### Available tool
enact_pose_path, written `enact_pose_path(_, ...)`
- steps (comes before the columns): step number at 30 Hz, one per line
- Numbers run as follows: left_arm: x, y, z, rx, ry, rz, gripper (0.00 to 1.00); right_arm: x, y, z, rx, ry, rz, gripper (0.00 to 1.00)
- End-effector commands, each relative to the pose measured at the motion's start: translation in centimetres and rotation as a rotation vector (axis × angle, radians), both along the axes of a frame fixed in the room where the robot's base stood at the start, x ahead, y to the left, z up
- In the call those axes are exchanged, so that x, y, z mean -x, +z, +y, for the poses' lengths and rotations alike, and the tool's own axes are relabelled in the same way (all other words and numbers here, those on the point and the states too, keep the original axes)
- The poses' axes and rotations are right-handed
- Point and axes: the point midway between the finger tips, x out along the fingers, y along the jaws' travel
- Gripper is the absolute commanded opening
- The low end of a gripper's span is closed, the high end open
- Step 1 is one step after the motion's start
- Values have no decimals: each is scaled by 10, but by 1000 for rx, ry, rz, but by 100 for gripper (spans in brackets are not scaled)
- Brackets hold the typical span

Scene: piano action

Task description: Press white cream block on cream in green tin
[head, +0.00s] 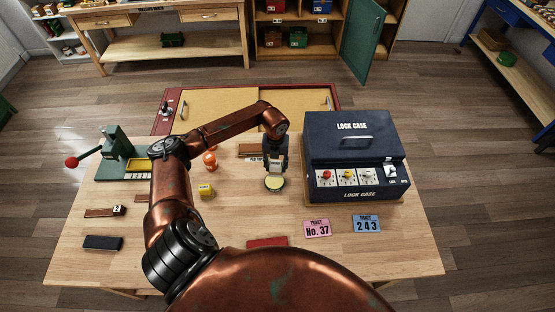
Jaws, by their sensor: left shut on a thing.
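The green tin (274,184) stands on the workbench just left of the lock case, with a pale yellow cream surface showing in its open top. My left gripper (275,170) points down directly over the tin. It is shut on a small whitish block (275,164), which is mostly covered by the fingers. The block is at or just above the cream; I cannot tell whether they touch. My right gripper is not in view.
A dark blue lock case (352,145) stands close on the right. A green press with a red knob (118,150), a yellow block (205,190) and an orange figure (210,159) are to the left. Pink (317,228) and blue (367,223) tickets lie in front.

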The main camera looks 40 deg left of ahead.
Motion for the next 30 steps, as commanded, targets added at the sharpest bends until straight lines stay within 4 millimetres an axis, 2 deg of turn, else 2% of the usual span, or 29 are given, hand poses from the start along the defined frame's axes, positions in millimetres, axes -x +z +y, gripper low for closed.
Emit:
enact_pose_path(6,4,-6,9,1,96,0,21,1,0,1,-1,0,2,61)
enact_pose_path(11,5,-16,10,1,95,0,21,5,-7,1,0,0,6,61)
enact_pose_path(24,3,-58,8,1,89,0,21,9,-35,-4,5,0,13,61)
enact_pose_path(30,3,-63,8,1,88,0,21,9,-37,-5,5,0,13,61)
